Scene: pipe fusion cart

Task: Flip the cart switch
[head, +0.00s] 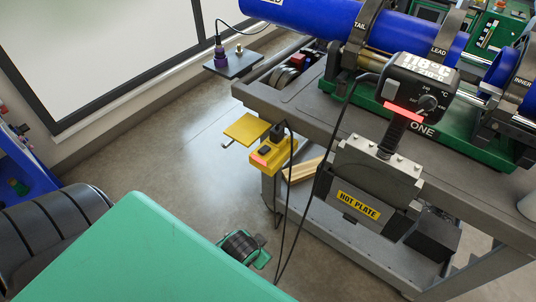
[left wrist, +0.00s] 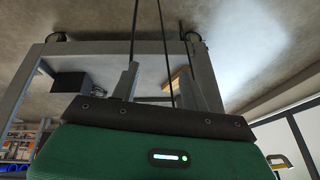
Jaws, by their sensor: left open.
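A yellow switch box (head: 282,158) hangs off the near left corner of the grey cart (head: 255,95). It carries small black parts and a reddish patch; the switch position is too small to tell. A yellow plate (head: 246,129) sits beside it, and a black plug-like part stands on its back edge. My left gripper (left wrist: 160,88) shows in the left wrist view, its two grey fingers apart and nothing clearly held between them. Black cables run past the fingers. The left fingertips cannot be made out in the head view. My right gripper is not in view.
A hot plate unit (head: 375,180) with a control box (head: 420,88) hangs on the cart's near side. Black cables (head: 283,235) hang in loops below the yellow box. Blue pipe (head: 300,18) lies clamped on top. Bare floor (head: 185,150) lies left of the cart.

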